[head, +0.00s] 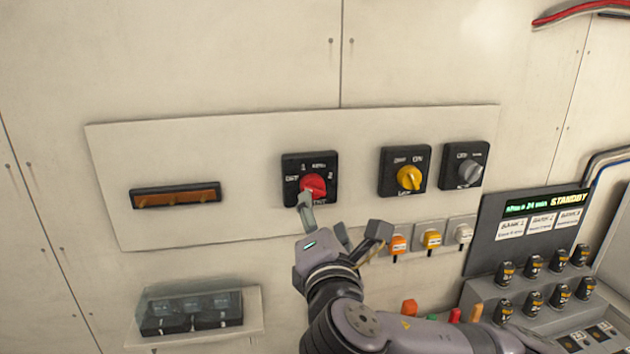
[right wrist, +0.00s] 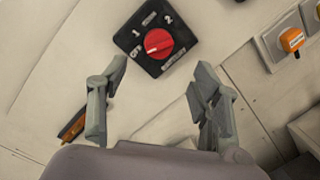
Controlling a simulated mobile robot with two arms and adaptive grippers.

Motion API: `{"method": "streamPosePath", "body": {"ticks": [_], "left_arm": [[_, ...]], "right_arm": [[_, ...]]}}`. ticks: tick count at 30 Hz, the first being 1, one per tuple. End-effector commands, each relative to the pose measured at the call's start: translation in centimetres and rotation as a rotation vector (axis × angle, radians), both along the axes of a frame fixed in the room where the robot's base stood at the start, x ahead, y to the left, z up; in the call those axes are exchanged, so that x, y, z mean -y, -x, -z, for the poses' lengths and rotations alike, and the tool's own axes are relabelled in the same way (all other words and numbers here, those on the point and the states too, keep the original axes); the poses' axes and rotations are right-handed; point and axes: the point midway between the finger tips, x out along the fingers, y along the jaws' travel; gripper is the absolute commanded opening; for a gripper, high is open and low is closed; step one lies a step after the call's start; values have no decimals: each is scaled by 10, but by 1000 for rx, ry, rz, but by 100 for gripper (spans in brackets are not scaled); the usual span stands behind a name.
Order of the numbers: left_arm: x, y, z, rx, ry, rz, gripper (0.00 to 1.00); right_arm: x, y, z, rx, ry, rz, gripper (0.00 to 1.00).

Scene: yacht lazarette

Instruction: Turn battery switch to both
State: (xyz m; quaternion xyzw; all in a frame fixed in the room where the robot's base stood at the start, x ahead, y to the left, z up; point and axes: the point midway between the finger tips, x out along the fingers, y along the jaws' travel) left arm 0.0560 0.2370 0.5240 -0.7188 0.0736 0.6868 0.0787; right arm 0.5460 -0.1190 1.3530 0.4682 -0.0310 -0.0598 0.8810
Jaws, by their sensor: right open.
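The battery switch is a black square plate with a round red knob (head: 313,186), mounted on the pale panel. In the right wrist view, the red knob (right wrist: 158,43) is at the top centre, with 1, 2 and OFF marks around it. A pale mark on the knob sits on its left side, toward OFF. My right gripper (head: 343,220) is open and empty, just below and right of the switch. One finger overlaps the plate's lower edge in the head view; I cannot tell whether it touches. In the right wrist view, both gripper fingers (right wrist: 160,78) are spread apart below the switch.
A yellow knob switch (head: 409,177) and a grey knob switch (head: 468,171) are to the right. An orange bar (head: 176,196) is to the left. Below are small coloured plugs (head: 431,238), a covered box (head: 191,311) and a console (head: 541,205). The wall above the panel is clear.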

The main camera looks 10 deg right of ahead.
Motion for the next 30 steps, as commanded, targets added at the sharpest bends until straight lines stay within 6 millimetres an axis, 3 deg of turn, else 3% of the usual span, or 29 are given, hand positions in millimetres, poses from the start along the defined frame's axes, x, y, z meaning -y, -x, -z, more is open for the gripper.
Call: {"method": "streamPosePath", "body": {"ticks": [4, 8, 17, 27, 30], "left_arm": [[2, -34, -17, 50, 5, 0, 42], [4, -51, -28, 76, 7, 1, 42], [2, -28, -37, 42, 4, 0, 42], [2, -24, -37, 34, 3, 0, 42], [2, -27, -37, 38, 3, 0, 42]], "right_arm": [[6, -34, -4, -2, 2, 4, 58], [9, -60, -3, -1, 2, 2, 58], [13, -97, -1, 0, -1, 0, 58], [13, -101, 0, 1, -2, -1, 58], [13, -100, 0, 1, -2, -1, 52]]}}
